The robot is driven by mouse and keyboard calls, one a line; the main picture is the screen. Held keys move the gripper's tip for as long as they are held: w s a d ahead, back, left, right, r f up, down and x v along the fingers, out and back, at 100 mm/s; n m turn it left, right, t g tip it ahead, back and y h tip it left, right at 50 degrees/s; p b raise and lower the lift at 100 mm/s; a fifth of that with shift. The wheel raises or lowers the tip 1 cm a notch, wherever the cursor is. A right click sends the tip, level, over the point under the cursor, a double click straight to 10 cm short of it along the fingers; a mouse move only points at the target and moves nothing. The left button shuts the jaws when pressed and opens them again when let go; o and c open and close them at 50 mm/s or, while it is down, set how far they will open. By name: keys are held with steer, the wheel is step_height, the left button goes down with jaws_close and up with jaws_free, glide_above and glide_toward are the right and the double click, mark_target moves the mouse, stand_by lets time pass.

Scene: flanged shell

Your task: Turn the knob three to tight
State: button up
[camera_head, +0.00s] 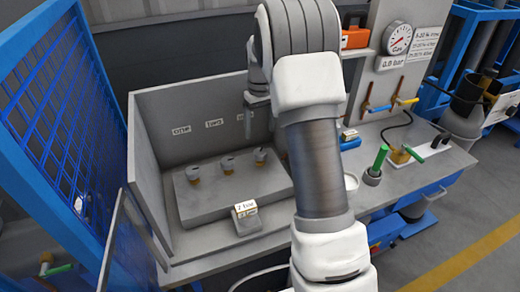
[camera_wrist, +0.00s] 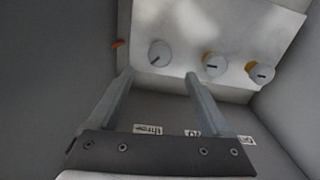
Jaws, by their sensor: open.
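Knob three (camera_head: 260,154) is the rightmost of three small round knobs with brass-coloured bases on a grey block in the head view. In the wrist view, knob three (camera_wrist: 160,53) is at the left and has a dark slanted slot. My gripper (camera_wrist: 158,74) is open and empty, its fingers pointing toward knob three, which appears between and beyond the tips. No contact shows. In the head view my gripper (camera_head: 256,108) hangs above and behind knob three, partly hidden by my arm. The label "three" (camera_wrist: 148,129) shows behind the fingers.
Knob two (camera_wrist: 214,64) and knob one (camera_wrist: 261,72) stand close beside knob three. Grey walls (camera_head: 160,135) enclose the block (camera_head: 205,205) at the back and left. A small sign (camera_head: 245,208) stands in front. A gauge (camera_head: 397,38) and valves are at the right.

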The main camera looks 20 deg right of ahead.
mark_target(260, 152)
step_height(260, 152, down, 9)
steer(key=shift+r, duration=0.1)
stand_by(0.3)
jaws_close()
